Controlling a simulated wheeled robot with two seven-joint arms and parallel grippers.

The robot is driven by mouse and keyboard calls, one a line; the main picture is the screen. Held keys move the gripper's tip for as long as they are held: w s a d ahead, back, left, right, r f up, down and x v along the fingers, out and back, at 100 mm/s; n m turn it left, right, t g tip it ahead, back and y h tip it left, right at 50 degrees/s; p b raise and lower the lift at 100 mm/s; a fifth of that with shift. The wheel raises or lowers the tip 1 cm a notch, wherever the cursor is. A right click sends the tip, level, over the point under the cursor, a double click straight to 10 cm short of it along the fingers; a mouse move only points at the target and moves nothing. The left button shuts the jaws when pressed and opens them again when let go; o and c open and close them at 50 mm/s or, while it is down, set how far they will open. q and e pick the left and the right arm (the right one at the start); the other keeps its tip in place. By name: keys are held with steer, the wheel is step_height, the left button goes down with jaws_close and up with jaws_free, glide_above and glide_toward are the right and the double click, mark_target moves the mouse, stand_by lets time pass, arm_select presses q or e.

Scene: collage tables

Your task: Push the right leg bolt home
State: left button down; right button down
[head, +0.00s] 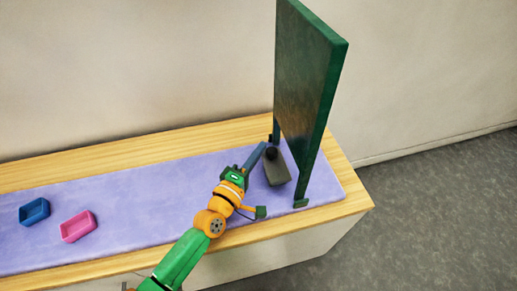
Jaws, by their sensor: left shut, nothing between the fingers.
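A tall dark green panel (312,70) stands upright at the right end of the table, on a far leg (276,131) and a near leg (304,188). A small green foot (300,203) is at the bottom of the near leg. A grey block (277,172) sits left of the panel, with a dark round knob (271,153) at its far end; I cannot tell whether this is a bolt. My left gripper (262,148) is shut and empty, its tip close to the knob. I cannot tell if they touch. No leg bolt shows clearly. My right gripper is out of view.
A blue tray (34,211) and a pink tray (78,226) lie on the purple mat (140,205) at the left. The mat between them and my arm is clear. The wooden table (345,183) ends just right of the panel; a wall stands behind.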

mark_target(269, 155)
arm_select(q)
steer(key=s, duration=0.2)
steer(key=s+d+p, duration=0.1)
steer(key=s, duration=0.1)
steer(key=shift+d+p, duration=0.1)
steer(key=shift+p, duration=0.2)
steer(key=shift+w, duration=0.1)
